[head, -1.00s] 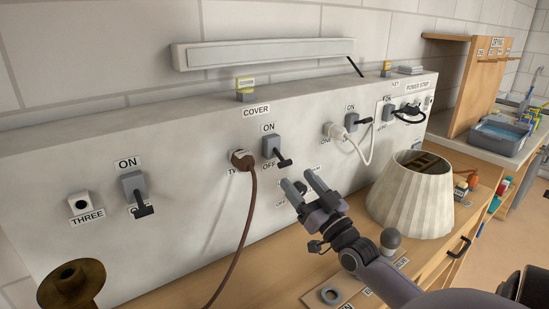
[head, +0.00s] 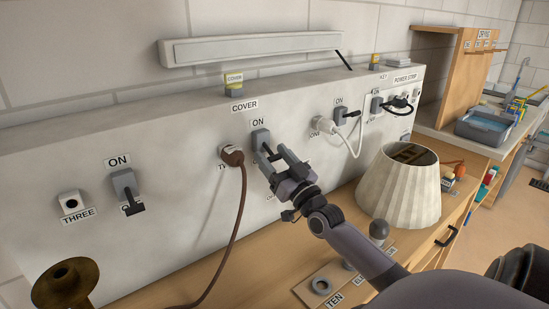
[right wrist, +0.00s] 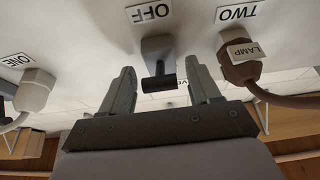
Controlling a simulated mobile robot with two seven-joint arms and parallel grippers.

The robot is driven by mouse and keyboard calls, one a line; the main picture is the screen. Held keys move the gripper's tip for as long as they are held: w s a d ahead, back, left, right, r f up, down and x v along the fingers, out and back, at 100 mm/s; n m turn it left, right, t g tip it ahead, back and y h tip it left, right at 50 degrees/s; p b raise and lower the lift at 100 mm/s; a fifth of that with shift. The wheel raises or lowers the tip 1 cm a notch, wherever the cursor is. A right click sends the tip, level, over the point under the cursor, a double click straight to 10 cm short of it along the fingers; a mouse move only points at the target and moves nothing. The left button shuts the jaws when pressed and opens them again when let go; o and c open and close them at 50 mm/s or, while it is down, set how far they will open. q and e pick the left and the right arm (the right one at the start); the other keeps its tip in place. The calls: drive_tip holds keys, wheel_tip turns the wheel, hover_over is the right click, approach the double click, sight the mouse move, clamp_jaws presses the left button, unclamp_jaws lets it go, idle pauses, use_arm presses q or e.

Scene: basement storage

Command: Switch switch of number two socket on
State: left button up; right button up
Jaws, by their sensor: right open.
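The number two socket holds a brown plug (head: 232,156) with a brown cord; in the right wrist view, which is upside down, its plug (right wrist: 241,65) carries a LAMP tag beside the TWO label (right wrist: 240,12). The switch (head: 260,137) of this socket sits right of the plug, under the ON label (head: 258,122). My right gripper (head: 274,153) is open in front of it and partly hides its lever. In the right wrist view the dark lever (right wrist: 158,84) lies between the fingers, near the OFF label (right wrist: 150,12), with gaps on both sides. My left gripper is not in view.
Socket three (head: 72,204) and its switch (head: 127,190) are at left. Socket one's white plug (head: 324,125) and another switch (head: 342,116) are at right. A lampshade (head: 400,188) stands on the wooden bench right of my arm. A brass horn (head: 66,282) is at lower left.

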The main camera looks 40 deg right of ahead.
sight(264, 142)
drive_tip(key=c, duration=1)
drive_tip(key=r+g+p, duration=0.1)
drive_tip(key=p, duration=0.2)
drive_tip(key=shift+s+r, duration=0.15)
drive_tip(key=shift+c, duration=0.2)
drive_tip(key=shift+s+r+g+p, duration=0.1)
drive_tip(key=shift+r+g+p, duration=0.1)
drive_tip(key=shift+g+p, duration=0.45)
drive_tip(key=g, duration=0.1)
drive_tip(key=r+g, duration=0.1)
drive_tip(key=g, duration=0.1)
drive_tip(key=shift+r+g+y, duration=0.25)
drive_tip(key=shift+r+y, duration=0.05)
drive_tip(key=shift+w+r+g, duration=0.15)
drive_tip(key=shift+r+g, duration=0.3)
drive_tip(key=shift+g, duration=0.6)
drive_tip(key=shift+w+r+g, duration=0.1)
drive_tip(key=shift+r+g, duration=0.3)
drive_tip(key=shift+g, duration=0.65)
drive_tip(key=shift+y, duration=0.3)
drive_tip(key=o, duration=1)
drive_tip(key=shift+o, duration=0.2)
drive_tip(key=shift+s, duration=0.1)
